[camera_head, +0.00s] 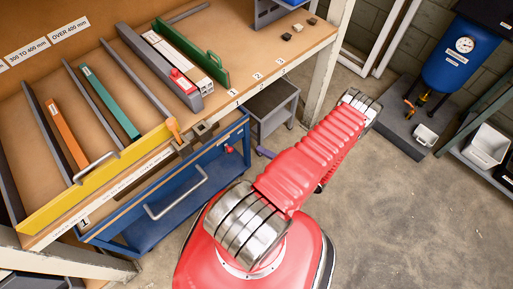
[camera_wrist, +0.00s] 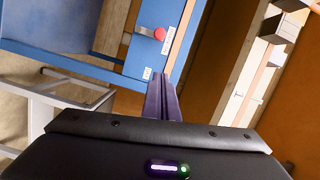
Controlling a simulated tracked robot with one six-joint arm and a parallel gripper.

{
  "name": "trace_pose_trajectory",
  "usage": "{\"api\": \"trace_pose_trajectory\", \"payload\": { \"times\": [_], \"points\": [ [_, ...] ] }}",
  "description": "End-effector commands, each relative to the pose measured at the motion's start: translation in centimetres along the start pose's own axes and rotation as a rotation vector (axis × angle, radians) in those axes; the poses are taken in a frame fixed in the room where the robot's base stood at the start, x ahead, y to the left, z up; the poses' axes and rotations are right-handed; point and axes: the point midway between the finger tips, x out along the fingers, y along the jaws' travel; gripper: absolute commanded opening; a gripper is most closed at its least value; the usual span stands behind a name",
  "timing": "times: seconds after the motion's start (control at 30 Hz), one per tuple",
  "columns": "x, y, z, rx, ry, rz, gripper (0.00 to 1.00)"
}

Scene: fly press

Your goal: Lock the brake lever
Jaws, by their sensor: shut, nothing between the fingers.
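A short lever with a red knob (camera_head: 230,149) sits on the right end of the blue cart (camera_head: 128,218), which stands under the workbench. In the wrist view the red knob (camera_wrist: 159,34) tops a short grey lever lying against the blue panel beside white labels. My gripper (camera_wrist: 160,76) is shut and empty, its dark purple fingers pointing toward the panel, below the knob in that view and apart from it. In the head view a purple bit of my gripper (camera_head: 265,153) shows just right of the cart; the rest is hidden behind my red arm.
The wooden workbench (camera_head: 135,182) with a yellow front strip overhangs the cart. A small grey trolley (camera_head: 272,105) stands right behind the cart's end. A blue tank (camera_head: 462,55) is at the far right. Concrete floor between is clear.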

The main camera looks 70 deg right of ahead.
Motion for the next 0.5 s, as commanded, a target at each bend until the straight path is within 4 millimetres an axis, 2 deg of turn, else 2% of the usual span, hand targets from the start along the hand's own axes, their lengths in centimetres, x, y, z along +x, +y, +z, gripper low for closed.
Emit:
{"api": "trace_pose_trajectory", "payload": {
  "times": [0.2,0.5],
  "points": [
    [-1.6,0.0,0.0,-0.001,0.001,0.000,0.00],
    [-1.7,-0.1,0.0,-0.001,-0.002,0.000,0.00]
  ]
}}
